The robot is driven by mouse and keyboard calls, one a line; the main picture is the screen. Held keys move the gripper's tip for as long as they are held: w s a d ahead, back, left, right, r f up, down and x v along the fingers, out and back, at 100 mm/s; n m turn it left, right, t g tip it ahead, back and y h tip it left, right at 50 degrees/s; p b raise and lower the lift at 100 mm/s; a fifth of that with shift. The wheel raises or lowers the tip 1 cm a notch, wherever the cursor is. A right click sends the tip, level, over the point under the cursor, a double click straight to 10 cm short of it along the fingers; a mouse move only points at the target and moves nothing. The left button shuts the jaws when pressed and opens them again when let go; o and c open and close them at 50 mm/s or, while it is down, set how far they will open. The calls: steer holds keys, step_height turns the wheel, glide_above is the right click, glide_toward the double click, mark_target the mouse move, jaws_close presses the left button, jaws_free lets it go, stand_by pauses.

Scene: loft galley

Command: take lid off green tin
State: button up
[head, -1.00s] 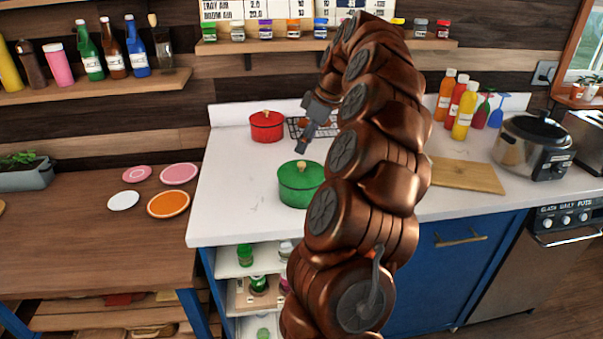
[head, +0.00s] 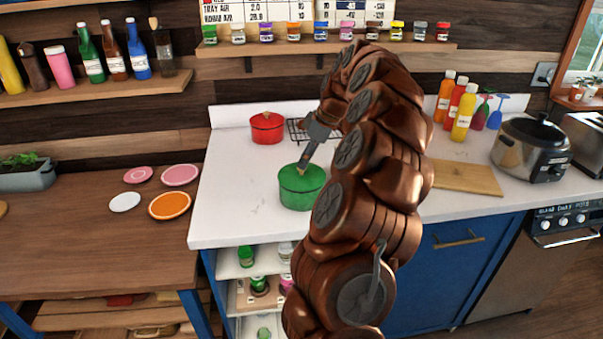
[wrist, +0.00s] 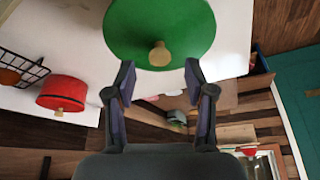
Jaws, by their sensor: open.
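The green tin (head: 300,190) stands upright on the white counter with its green lid (wrist: 160,22) on. The lid's pale wooden knob (wrist: 159,54) shows clearly in the wrist view. My gripper (wrist: 160,76) is open, with one finger on each side of the knob's line in that view and the knob just beyond the fingertips. In the head view my gripper (head: 304,165) is right above the lid, pointing down, and largely hides the knob. I cannot tell whether it touches. Nothing is between the fingers.
A red pot (head: 267,128) and a wire rack (head: 298,129) stand behind the tin. A cutting board (head: 468,178), bottles (head: 463,110) and a cooker (head: 534,147) are to the right. The counter (head: 232,195) left of the tin is clear.

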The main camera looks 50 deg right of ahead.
steer(key=shift+p+x, duration=0.3)
steer(key=shift+x, duration=1.15)
jaws_close()
